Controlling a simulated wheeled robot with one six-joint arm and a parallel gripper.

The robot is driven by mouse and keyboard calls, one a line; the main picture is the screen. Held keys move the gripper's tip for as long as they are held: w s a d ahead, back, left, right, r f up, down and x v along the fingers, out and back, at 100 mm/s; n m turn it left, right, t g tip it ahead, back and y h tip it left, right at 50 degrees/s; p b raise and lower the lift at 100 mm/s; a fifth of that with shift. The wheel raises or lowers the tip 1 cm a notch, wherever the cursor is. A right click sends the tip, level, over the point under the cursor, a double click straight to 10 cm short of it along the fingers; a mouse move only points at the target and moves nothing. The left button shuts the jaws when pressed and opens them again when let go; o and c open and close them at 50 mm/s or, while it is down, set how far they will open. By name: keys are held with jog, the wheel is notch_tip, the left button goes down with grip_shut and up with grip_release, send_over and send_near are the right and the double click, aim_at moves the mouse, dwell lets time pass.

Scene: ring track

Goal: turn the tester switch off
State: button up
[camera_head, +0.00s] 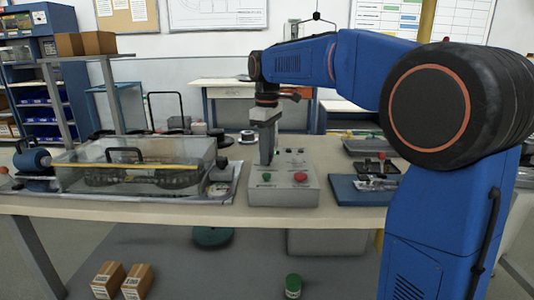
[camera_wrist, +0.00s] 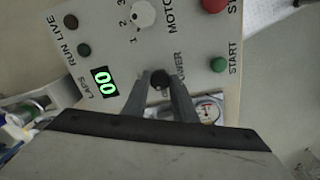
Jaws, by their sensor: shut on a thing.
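The tester is a light grey control box (camera_head: 284,193) on the workbench, with a green button (camera_head: 267,177) and a red button (camera_head: 300,177) on its front part. My gripper (camera_head: 266,162) points down onto its left part. In the wrist view, the fingertips of my gripper (camera_wrist: 160,86) are shut on a small black switch (camera_wrist: 160,78) beside the partly hidden POWER label. Its exact position is hard to read. A green display (camera_wrist: 104,82) reads 00. A white numbered dial (camera_wrist: 143,13), the green START button (camera_wrist: 218,65) and a red button (camera_wrist: 214,4) show nearby.
A clear-covered case (camera_head: 135,165) with a track inside stands left of the box. A blue tray (camera_head: 360,190) with small parts lies to the right. A shelf with cardboard boxes (camera_head: 85,43) rises at the left. Free bench top is narrow along the front edge.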

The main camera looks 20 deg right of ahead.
jog(key=m, duration=1.1)
jog(key=shift+d+m, duration=0.1)
jog(key=shift+m, duration=0.2)
dwell(0.4)
jog(key=o, duration=1)
jog(key=shift+o, duration=0.2)
notch_tip(320, 180, up, 17)
jog(key=shift+r, duration=0.2)
